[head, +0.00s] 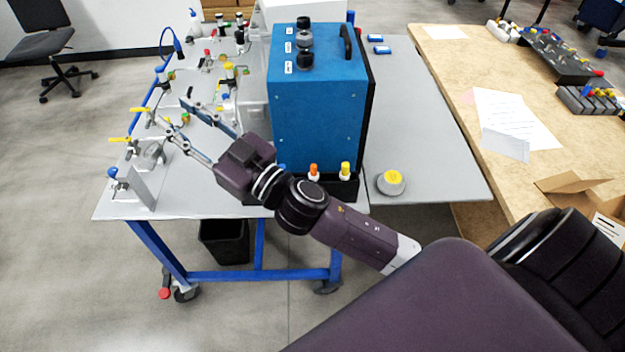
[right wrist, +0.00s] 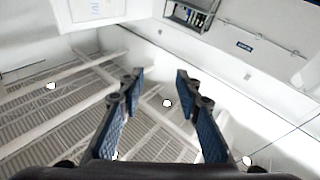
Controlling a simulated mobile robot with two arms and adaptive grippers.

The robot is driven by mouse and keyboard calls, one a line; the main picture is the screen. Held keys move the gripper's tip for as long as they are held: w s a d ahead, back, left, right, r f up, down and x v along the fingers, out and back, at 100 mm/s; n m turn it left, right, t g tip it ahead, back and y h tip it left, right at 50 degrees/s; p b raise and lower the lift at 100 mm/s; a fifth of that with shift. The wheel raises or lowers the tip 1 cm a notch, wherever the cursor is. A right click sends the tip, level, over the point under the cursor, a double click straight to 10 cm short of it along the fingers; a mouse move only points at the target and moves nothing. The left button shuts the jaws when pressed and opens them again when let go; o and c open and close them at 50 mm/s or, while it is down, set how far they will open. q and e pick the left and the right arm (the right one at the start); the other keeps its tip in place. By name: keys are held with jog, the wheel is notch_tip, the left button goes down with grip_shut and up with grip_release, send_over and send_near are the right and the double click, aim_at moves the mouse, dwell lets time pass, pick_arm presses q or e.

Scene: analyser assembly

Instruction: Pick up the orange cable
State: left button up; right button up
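No loose orange cable is clear to see. A small white piece with an orange top (head: 314,172) stands at the lower front of the blue analyser box (head: 315,115), beside one with a yellow top (head: 345,171). My right gripper (head: 174,112) is open and empty, up and to the left of these pieces, in front of the left part of the bench in the picture. In the right wrist view its fingers (right wrist: 157,85) are spread, with the ceiling and upper walls behind them. My left gripper is not in view.
The grey wheeled bench (head: 430,170) carries clamps and fittings at left and a round yellow-topped piece (head: 391,182) at right. A wooden table (head: 460,75) with papers, an open cardboard box (head: 575,190) and parts stands at right. A black bin (head: 225,240) is under the bench.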

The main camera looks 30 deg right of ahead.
jog(key=s+a+r+n+g+y, duration=0.35)
jog(key=a+n+g+y, duration=0.25)
jog(key=a+n+y, duration=0.2)
jog(key=g+h, duration=1.3)
jog(key=h, duration=0.4)
send_over(313, 165)
notch_tip(313, 165, down, 18)
jog(key=shift+w+d+f, duration=0.1)
jog(key=shift+w, duration=0.05)
jog(key=f+p, duration=0.1)
jog(key=f, duration=0.1)
jog(key=f+p, duration=0.1)
jog(key=f, duration=0.1)
jog(key=f+p, duration=0.1)
jog(key=f, duration=0.2)
jog(key=shift+s, duration=0.25)
jog(key=shift+w+f, duration=0.1)
jog(key=shift+f, duration=0.2)
